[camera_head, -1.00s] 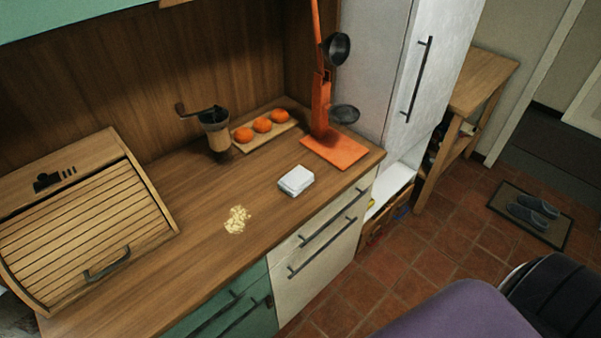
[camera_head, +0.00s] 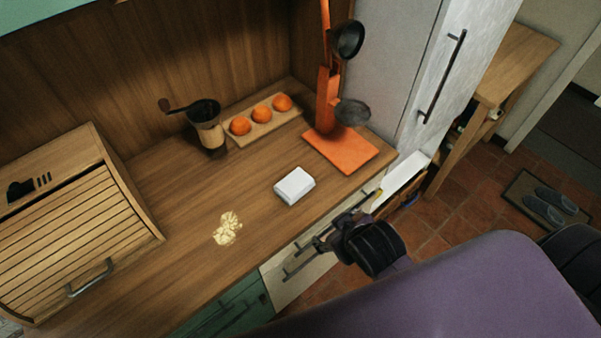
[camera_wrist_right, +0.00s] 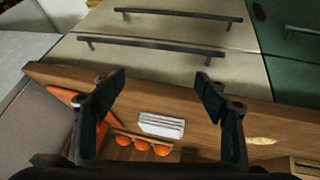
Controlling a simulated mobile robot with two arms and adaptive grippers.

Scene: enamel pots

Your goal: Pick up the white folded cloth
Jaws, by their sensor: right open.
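The white folded cloth (camera_head: 294,186) lies on the wooden counter, left of the orange stand's base. It also shows in the right wrist view (camera_wrist_right: 161,124), between and beyond my open fingers. My right gripper (camera_head: 322,241) is in front of the counter's front edge, by the cream drawers, apart from the cloth. In the right wrist view its two dark fingers (camera_wrist_right: 160,82) are spread wide with nothing between them. My left gripper is not in view.
A scatter of pale pieces (camera_head: 227,229) lies left of the cloth. Behind are a grinder (camera_head: 207,130) and a board with orange fruits (camera_head: 262,119). An orange stand with ladles (camera_head: 340,150) stands to the right, a roll-top bread box (camera_head: 75,220) at left. The counter around the cloth is clear.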

